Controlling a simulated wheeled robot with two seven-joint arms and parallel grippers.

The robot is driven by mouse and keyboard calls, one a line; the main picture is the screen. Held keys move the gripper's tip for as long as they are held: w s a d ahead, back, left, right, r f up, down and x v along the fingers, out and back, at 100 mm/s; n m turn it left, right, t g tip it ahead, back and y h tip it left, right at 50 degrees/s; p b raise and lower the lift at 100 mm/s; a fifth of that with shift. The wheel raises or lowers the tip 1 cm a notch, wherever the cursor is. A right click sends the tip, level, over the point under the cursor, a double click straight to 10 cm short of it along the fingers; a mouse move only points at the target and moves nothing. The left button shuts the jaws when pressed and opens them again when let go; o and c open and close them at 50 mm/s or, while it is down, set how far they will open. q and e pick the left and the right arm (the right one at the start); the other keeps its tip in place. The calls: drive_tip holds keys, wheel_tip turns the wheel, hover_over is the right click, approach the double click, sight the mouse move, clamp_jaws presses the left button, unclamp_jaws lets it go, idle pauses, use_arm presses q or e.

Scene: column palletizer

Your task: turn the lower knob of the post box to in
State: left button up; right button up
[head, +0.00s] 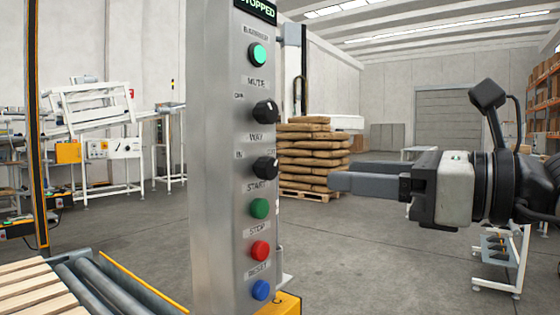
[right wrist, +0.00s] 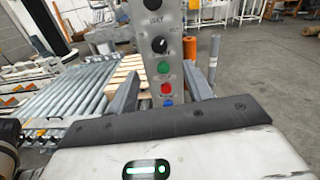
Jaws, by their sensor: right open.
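The post box (head: 215,200) is a grey metal column with a STOPPED display on top. Its lower knob (head: 265,168) is black, under the label WAY, with IN marked at its left. It also shows in the right wrist view (right wrist: 160,44), where its pale mark seems to point up and right, away from the IN side. The upper knob (head: 265,111) sits above it under MUTE. My right gripper (head: 338,182) is to the right of the post box, apart from the knob. In the right wrist view its fingers (right wrist: 163,90) are spread, with nothing between them. My left gripper is out of view.
Below the knobs sit a green start button (head: 259,208), a red stop button (head: 259,250) and a blue reset button (head: 260,290). A roller conveyor (head: 100,290) lies at lower left. A pallet of stacked sacks (head: 312,160) stands behind. The floor at right is mostly clear.

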sight(273, 169)
drive_tip(key=p+x, duration=0.2)
drive_tip(key=x, duration=0.9)
drive_tip(key=shift+w+a+p, duration=0.1)
drive_tip(key=shift+a+p, duration=0.05)
drive_tip(key=shift+p, duration=0.15)
drive_tip(key=c, duration=1)
